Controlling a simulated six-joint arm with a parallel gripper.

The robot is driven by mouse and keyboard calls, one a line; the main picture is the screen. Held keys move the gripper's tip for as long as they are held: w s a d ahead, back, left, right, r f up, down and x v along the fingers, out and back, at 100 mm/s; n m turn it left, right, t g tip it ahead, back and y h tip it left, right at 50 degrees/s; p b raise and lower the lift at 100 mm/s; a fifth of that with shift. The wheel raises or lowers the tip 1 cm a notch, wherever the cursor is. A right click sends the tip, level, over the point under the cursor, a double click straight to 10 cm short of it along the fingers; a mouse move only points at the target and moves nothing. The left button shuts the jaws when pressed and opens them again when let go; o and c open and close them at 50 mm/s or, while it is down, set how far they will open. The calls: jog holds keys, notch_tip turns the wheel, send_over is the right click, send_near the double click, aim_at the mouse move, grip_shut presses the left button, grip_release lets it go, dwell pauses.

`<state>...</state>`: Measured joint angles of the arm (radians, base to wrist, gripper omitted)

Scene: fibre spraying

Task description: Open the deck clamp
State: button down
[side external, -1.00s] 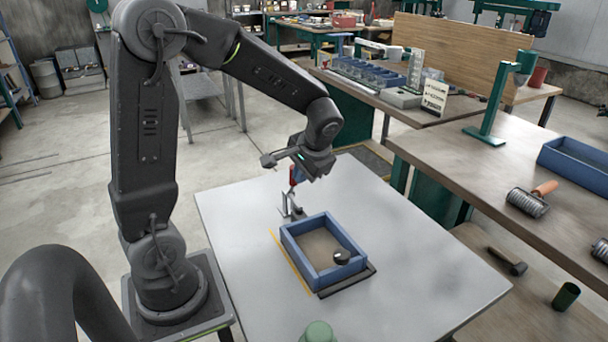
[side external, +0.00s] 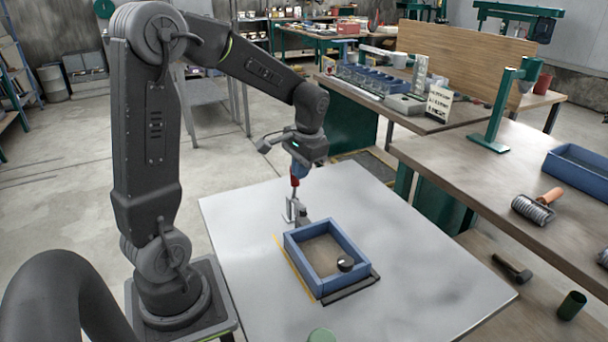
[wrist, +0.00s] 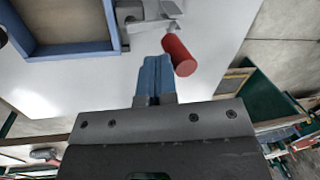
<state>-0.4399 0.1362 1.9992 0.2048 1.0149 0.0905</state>
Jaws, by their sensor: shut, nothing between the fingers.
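The deck clamp (side external: 302,216) is a small grey metal clamp on the pale deck, at the far left corner of the blue frame. Its red handle (side external: 295,182) stands roughly upright above it. In the wrist view the clamp's metal body (wrist: 150,14) is at the top and the red handle (wrist: 179,55) is a tilted cylinder. My gripper (side external: 299,175) has blue fingers pressed together and empty, beside the handle. In the wrist view the gripper tips (wrist: 153,62) lie just left of the handle; I cannot tell whether they touch it.
The blue frame (side external: 300,277) lies on the deck (side external: 420,275) with a black knob (side external: 345,263) at its near right. A green round object (side external: 322,336) is at the deck's near edge. A workbench (side external: 470,165) stands to the right. The right part of the deck is clear.

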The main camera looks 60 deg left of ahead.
jog(key=a+h, duration=0.8)
jog(key=a, duration=0.1)
jog(key=shift+a+f, duration=0.2)
jog(key=shift+f, duration=0.2)
jog(key=shift+a, duration=0.15)
dwell(0.3)
jog(key=w+a+r, duration=0.1)
jog(key=a+r, duration=0.2)
jog(key=r, duration=0.8)
jog(key=shift+w+r, duration=0.15)
jog(key=shift+w, duration=0.1)
